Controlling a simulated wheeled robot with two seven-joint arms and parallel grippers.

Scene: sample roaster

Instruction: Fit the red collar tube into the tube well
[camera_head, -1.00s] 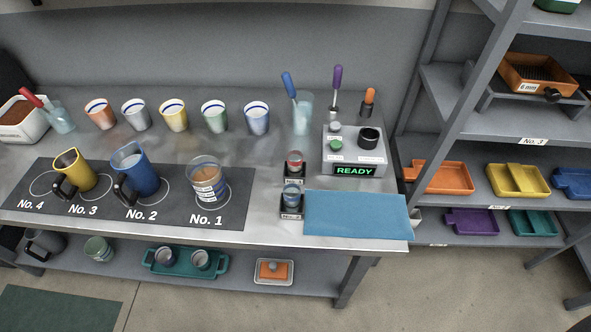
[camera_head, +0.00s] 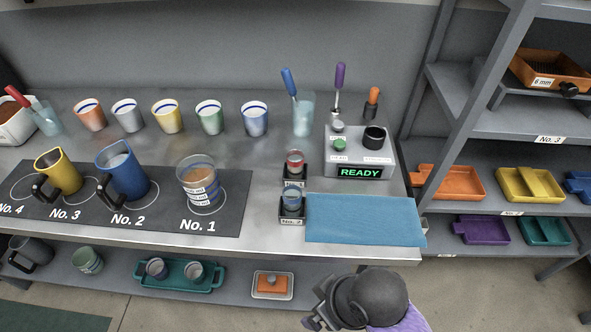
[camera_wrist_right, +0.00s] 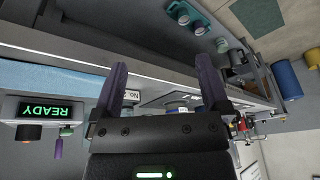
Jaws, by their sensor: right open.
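The red collar tube (camera_head: 295,158) stands upright in a small black holder, just left of the READY box, behind a similar blue-collared tube (camera_head: 292,194). A black round well (camera_head: 375,137) is on top of the READY box (camera_head: 358,160), at its right; I take it as the tube well. My right gripper (camera_wrist_right: 162,82) is open and empty in the right wrist view, its two purple fingers spread toward the bench edge. In the head view my right wrist is low in front of the bench, apart from the tubes. My left gripper is not in view.
A blue mat (camera_head: 365,220) lies right of the holders, below the READY box. Tools and a clear beaker (camera_head: 303,115) stand behind. A shelf rack with trays is at the right.

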